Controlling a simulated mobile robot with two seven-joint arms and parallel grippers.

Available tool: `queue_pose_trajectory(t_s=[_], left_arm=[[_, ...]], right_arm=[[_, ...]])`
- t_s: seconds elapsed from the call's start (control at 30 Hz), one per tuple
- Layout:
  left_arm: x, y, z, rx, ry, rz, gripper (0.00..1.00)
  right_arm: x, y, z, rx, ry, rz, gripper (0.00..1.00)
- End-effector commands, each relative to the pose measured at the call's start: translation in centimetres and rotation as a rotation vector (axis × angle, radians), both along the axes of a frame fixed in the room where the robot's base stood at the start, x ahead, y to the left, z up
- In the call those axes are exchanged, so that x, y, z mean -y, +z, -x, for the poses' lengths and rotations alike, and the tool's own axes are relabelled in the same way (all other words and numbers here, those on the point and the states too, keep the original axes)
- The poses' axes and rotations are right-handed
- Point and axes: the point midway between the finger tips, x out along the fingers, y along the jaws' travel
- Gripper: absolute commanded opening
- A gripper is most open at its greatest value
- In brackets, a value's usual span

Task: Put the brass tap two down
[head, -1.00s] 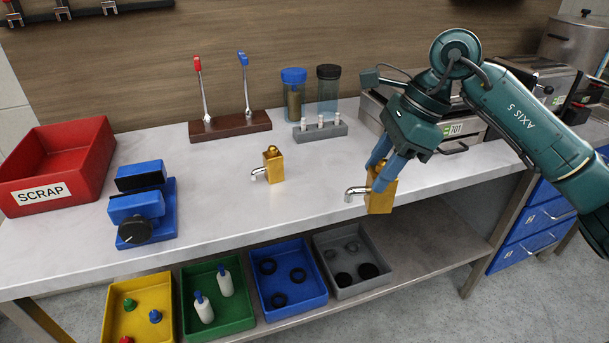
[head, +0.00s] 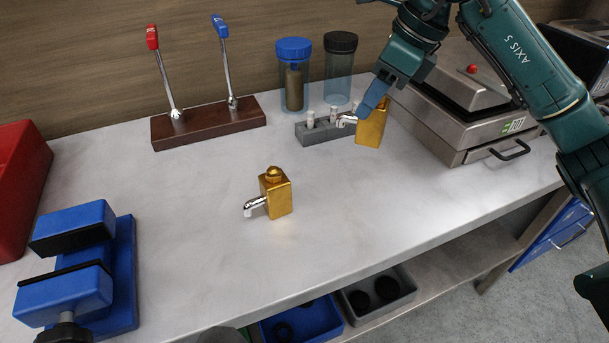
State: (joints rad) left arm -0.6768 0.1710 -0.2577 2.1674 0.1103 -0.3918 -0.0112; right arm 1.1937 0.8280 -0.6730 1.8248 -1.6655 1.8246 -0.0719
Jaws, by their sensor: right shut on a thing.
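My right gripper (head: 375,98) is shut on a brass tap (head: 371,126), a gold block with a chrome spout pointing left. The tap is upright at the back of the bench, just right of the grey block. I cannot tell if its base touches the bench top. The gripper hides its upper part. A second brass tap (head: 277,196) stands upright on the middle of the bench, with a gold knob on top and its spout to the left. No number shows on either tap. My left gripper is not in view.
A grey block with white pegs (head: 318,130) and two lidded jars (head: 294,88) stand behind. A steel appliance (head: 455,118) is close on the right. A lever stand (head: 200,124), a blue vise (head: 122,262) and a red bin (head: 20,170) are left. The bench (head: 400,200) is clear in front.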

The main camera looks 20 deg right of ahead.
Motion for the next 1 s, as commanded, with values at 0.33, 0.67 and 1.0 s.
queue_pose_trajectory(t_s=[0.33, 0.67, 1.0], left_arm=[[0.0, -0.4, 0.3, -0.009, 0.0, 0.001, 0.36], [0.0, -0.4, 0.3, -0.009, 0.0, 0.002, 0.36], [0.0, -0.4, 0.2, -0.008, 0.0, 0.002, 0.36]], right_arm=[[0.0, -5.4, 0.1, -0.001, 0.0, -0.001, 0.0], [0.0, -8.5, 0.1, -0.002, 0.0, -0.001, 0.0], [0.0, -9.8, 0.0, 0.002, 0.001, -0.001, 0.0]])
